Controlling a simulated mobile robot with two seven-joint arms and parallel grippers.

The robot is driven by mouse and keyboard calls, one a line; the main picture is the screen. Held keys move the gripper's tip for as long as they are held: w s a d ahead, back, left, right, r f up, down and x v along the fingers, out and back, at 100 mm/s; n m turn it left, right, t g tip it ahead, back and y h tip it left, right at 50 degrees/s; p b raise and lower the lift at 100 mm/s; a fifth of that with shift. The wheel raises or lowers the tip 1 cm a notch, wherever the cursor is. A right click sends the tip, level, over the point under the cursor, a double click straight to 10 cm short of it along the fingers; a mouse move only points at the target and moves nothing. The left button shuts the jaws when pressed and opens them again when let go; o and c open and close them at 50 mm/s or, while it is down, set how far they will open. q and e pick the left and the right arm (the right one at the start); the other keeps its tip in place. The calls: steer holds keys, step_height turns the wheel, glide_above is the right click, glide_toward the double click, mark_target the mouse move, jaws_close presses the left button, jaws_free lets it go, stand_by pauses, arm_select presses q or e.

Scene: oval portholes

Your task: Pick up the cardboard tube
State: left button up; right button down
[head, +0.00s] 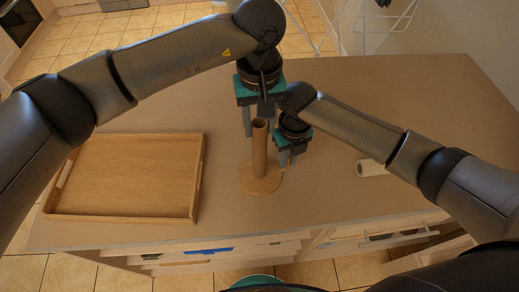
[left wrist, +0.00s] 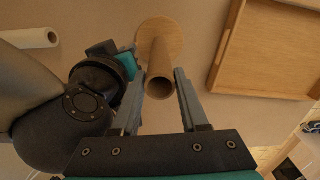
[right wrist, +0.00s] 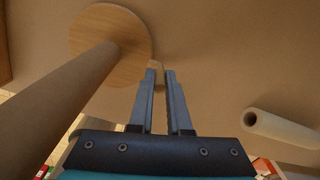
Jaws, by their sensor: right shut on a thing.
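The brown cardboard tube (head: 259,150) stands upright on a round wooden base (head: 252,186). Its open top (left wrist: 160,86) faces my left gripper (left wrist: 160,85), whose open fingers lie on either side of the tube with gaps. In the head view my left gripper (head: 259,130) is above and around the tube's upper part. My right gripper (head: 287,164) is low, just right of the tube. In the right wrist view its nearly closed fingertips (right wrist: 162,72) have a small tan piece between them at the base's edge (right wrist: 108,22); its shape is mostly hidden. The tube (right wrist: 60,95) passes left of them.
A shallow wooden tray (head: 130,180) lies on the counter at left. A white roll (head: 372,168) lies to the right, near my right forearm. The counter (head: 400,95) is clear at the back right. Its front edge is close to the base.

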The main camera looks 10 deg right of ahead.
arm_select(q)
jaws_close()
steer(key=shift+r, duration=0.15)
step_height(320, 180, up, 18)
stand_by(0.6)
arm_select(e)
steer(key=c, duration=0.8)
jaws_free()
steer(key=shift+r, duration=0.15)
